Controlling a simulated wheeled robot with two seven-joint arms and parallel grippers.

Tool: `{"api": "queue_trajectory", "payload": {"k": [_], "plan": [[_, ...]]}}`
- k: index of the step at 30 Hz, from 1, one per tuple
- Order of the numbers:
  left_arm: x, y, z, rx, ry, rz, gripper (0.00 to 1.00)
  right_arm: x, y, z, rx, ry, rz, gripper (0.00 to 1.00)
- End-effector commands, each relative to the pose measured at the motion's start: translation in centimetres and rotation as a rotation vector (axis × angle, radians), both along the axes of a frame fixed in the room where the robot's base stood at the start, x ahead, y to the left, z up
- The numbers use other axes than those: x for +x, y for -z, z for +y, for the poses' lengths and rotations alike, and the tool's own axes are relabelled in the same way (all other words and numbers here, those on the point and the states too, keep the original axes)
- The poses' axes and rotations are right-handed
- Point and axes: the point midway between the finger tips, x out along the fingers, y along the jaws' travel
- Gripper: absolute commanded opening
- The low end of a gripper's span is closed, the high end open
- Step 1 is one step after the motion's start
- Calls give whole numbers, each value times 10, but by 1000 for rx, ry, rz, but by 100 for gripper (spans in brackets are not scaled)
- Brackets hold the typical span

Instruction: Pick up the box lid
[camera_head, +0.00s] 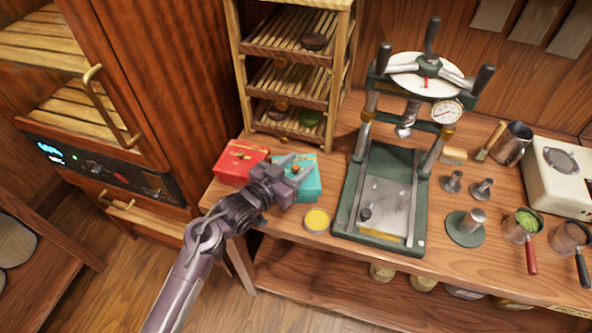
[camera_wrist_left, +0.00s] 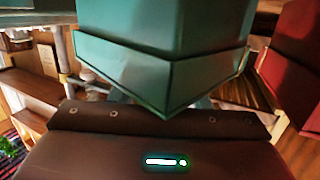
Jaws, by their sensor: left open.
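A teal box (camera_head: 312,190) with a teal lid (camera_head: 313,165) stands at the left end of the wooden table, with a small round knob-like detail on top. My left gripper (camera_head: 294,170) is open over the lid, its fingers pointing toward the box and covering part of it. In the left wrist view the lid (camera_wrist_left: 165,85) fills the middle, very close, with a corner toward the gripper body. Its fingers are mostly hidden behind the lid there, so I cannot tell if they touch it. My right gripper is not in view.
A red box (camera_head: 241,162) stands just left of the teal one; it also shows in the left wrist view (camera_wrist_left: 295,62). A slatted rack (camera_head: 240,88) stands behind.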

Motion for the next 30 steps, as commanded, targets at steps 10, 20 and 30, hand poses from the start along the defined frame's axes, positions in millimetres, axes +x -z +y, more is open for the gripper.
{"api": "queue_trajectory", "payload": {"k": [10, 20, 30], "plan": [[0, 0, 0, 0, 0, 0, 16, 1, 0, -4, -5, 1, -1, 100], [0, 0, 0, 0, 0, 0, 0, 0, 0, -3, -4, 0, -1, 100], [0, -24, 0, -1, 0, -4, 0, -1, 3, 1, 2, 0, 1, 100]]}}
